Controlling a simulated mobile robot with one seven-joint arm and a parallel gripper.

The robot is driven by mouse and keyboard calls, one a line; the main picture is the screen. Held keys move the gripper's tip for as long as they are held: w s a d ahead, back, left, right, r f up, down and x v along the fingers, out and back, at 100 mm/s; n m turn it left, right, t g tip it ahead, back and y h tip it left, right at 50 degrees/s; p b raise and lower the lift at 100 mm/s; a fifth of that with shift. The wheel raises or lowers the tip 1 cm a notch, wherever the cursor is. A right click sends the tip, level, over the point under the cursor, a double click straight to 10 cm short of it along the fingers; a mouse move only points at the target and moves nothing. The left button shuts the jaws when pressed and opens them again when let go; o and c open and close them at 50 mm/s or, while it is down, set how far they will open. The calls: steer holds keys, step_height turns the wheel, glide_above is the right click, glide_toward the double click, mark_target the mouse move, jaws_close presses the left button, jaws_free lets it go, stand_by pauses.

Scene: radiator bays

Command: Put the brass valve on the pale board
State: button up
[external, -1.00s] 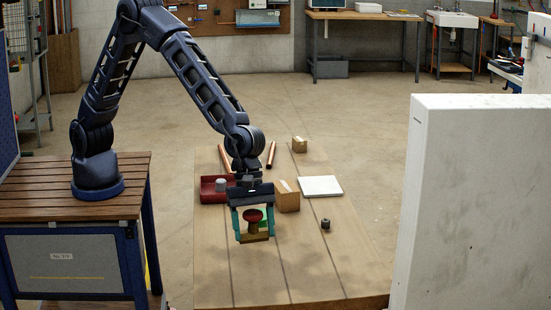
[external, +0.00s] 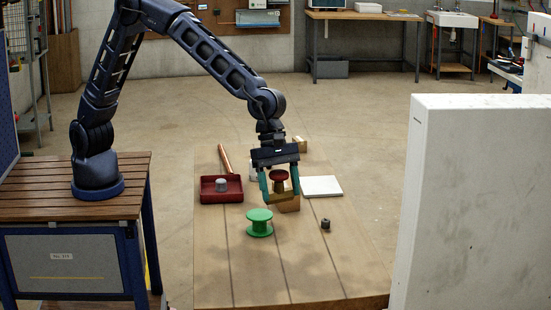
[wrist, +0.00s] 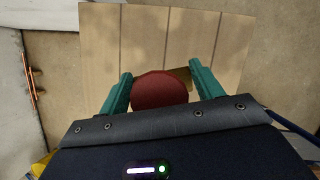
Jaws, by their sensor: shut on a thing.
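The brass valve has a round red handwheel (external: 279,175) on top and sits between the fingers of my gripper (external: 279,196). My gripper is shut on it and holds it upright above the wooden table. In the wrist view the red handwheel (wrist: 158,91) fills the space between the teal fingers, and a bit of brass (wrist: 184,75) shows beyond it. The pale board (external: 323,187) is a flat white slab lying on the table, just right of my gripper. It appears empty.
A green spool (external: 259,223) stands nearer the front, and a small dark part (external: 326,224) lies to the right. A red tray (external: 221,197) holds a grey piece. The table's front is clear.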

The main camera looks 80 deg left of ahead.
steer(key=w+a+n+t+y, duration=0.1)
steer(key=w+a+n, duration=0.1)
steer(key=w+a, duration=0.7)
steer(key=w+a+n+t, duration=0.1)
steer(key=w+a+n, duration=0.3)
steer(key=a, duration=0.9)
steer(key=n+y, duration=0.1)
steer(key=n, duration=0.3)
glide_above(327, 185)
steer(key=s, duration=0.2)
steer(key=shift+t, duration=0.4)
steer(key=f, duration=1.8)
steer(key=shift+w+a+f, duration=0.15)
steer(key=shift+a+f, duration=0.05)
steer(key=shift+f, duration=0.05)
steer(key=shift+f, duration=0.1)
steer(key=o, duration=1.2)
